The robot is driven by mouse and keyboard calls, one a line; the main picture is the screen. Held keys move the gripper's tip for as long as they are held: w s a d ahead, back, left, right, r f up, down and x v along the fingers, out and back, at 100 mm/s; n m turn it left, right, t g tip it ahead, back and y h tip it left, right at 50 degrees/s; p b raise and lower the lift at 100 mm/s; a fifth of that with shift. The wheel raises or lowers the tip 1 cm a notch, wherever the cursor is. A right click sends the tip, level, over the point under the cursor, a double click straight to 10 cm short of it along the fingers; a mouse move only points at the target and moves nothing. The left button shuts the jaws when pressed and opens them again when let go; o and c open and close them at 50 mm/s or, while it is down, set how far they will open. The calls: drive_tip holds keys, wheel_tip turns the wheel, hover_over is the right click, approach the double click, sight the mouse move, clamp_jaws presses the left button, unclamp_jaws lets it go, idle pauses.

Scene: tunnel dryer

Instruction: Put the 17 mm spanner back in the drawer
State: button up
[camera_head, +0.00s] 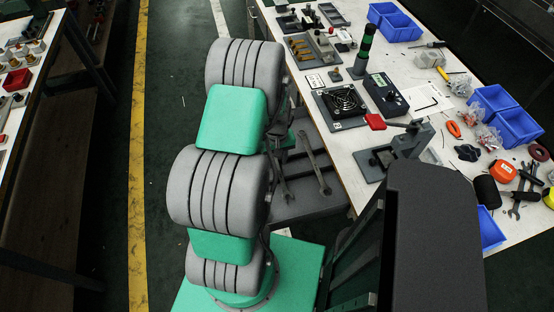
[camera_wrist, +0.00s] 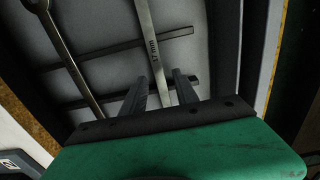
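The 17 mm spanner (camera_wrist: 153,48), a flat grey bar marked "17mm", runs down between my two fingers in the wrist view. It lies in or just above the grey drawer (camera_wrist: 105,30), across its dark cross strips; I cannot tell whether it touches them. My gripper (camera_wrist: 160,85) is open, with a visible gap between each finger and the spanner. The spanner's near end is hidden behind the gripper body and its far end is out of the wrist view. In the head view the open drawer (camera_head: 302,207) holds spanners, and my arm covers part of it.
A second spanner (camera_wrist: 75,60) with a ring end lies left of the first in the drawer. The workbench (camera_head: 350,142) above the drawer carries a fan unit (camera_head: 342,99), blue bins (camera_head: 395,22), a lever press (camera_head: 400,145) and loose tools. A side table (camera_head: 35,70) stands at left.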

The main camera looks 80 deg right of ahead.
sight(277, 164)
wheel_tip(277, 164, up, 13)
drive_tip(key=w+a+r+n, duration=0.2)
drive_tip(key=w+a+r, duration=0.25)
drive_tip(key=w, duration=0.35)
drive_tip(key=w+a+r+n+t+h, duration=0.1)
drive_tip(key=w+a+r+n, duration=0.15)
drive_tip(key=w+a, duration=0.4)
drive_tip(key=w+a+r+n, duration=0.1)
drive_tip(key=w+a+r, duration=0.3)
drive_tip(key=w, duration=0.5)
drive_tip(key=w+a+r+n+t, duration=0.1)
drive_tip(key=a+r+n, duration=0.2)
drive_tip(key=a, duration=1)
drive_tip(key=w+a+r+n+t, duration=0.1)
drive_tip(key=a+r+n, duration=0.1)
drive_tip(key=a, duration=1.1)
drive_tip(key=shift+a+r+n+t+y, duration=0.2)
drive_tip(key=shift+r+n+t+y, duration=0.15)
drive_tip(key=shift+n, duration=0.4)
drive_tip(key=shift+c, duration=0.3)
